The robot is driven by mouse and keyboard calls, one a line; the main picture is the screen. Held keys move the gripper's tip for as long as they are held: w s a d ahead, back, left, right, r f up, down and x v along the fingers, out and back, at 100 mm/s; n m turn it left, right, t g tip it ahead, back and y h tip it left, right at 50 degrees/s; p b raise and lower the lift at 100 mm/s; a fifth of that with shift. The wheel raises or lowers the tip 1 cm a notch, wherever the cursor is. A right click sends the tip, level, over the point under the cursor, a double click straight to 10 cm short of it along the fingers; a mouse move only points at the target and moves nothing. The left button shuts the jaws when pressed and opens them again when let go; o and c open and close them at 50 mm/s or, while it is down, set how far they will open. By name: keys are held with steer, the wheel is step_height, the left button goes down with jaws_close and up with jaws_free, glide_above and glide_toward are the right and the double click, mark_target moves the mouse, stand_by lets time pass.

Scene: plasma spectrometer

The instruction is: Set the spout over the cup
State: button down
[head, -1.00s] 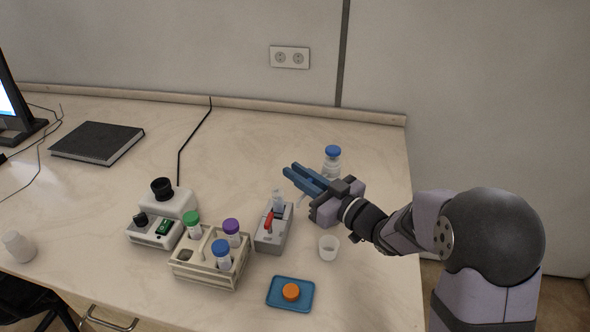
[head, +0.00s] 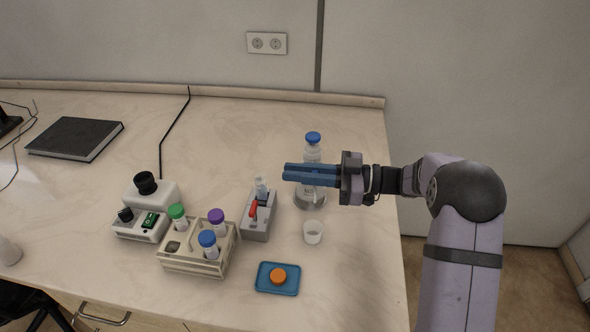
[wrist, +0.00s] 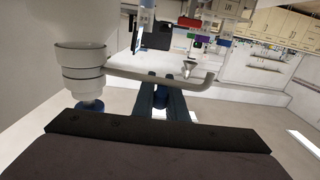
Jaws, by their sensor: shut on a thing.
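A bottle (head: 313,150) with a blue cap and a clear round base stands at the right of the bench, its middle hidden behind my gripper. The spout (wrist: 205,82) is a thin pale tube in the wrist view; it runs sideways from a white collar (wrist: 80,66) and bends at its far end. My gripper (head: 286,172) is level and points left across the bottle. In the wrist view its fingers (wrist: 161,80) are shut at the spout; the exact grip is hard to see. The small white cup (head: 313,233) stands on the bench, nearer the front than the bottle.
A grey holder (head: 258,226) with a red lever stands left of the cup. Further left are a tube rack (head: 198,258) with capped tubes and a white instrument (head: 145,222). A blue tray (head: 263,285) with an orange cap (head: 278,276) lies in front.

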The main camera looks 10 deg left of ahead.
steer(key=shift+r, duration=0.15)
steer(key=c, duration=1.7)
jaws_free()
steer(key=shift+c, duration=0.2)
steer(key=shift+d, duration=0.15)
steer(key=d+b, duration=0.2)
steer(key=d, duration=0.5)
steer(key=shift+d, duration=0.1)
steer(key=shift+w, duration=0.1)
